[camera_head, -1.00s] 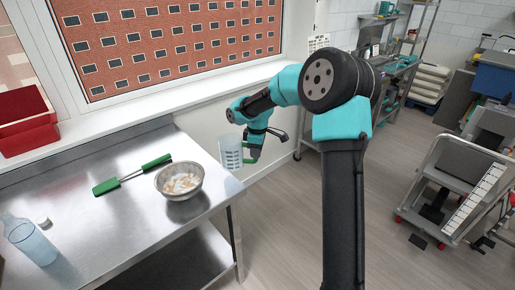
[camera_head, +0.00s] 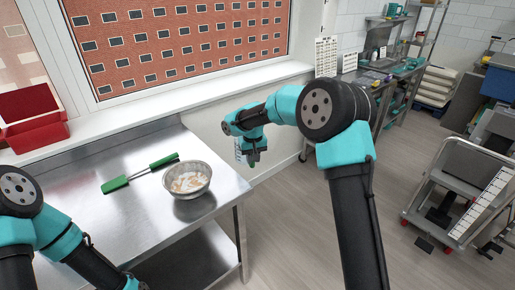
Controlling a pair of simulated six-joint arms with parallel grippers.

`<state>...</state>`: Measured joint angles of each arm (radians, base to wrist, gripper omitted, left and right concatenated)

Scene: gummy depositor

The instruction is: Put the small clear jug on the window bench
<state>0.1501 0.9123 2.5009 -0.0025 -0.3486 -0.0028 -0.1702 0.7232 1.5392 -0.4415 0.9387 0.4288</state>
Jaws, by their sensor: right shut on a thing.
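The small clear jug (camera_head: 239,155) hangs in the air beyond the right end of the steel bench. Only a narrow part of it shows, with markings on its side. My right gripper (camera_head: 253,158) is shut on it, at the green handle side; the fingers are small and partly hidden. The steel window bench (camera_head: 120,215) stands under the window at the left, with the jug clear of its right edge. My left arm comes in at the lower left over the bench front; its gripper is out of view.
A metal bowl (camera_head: 188,182) with pale pieces stands near the bench's right end. A green-handled tool (camera_head: 140,174) lies beside it. A grey cart (camera_head: 455,195) stands on the floor at right.

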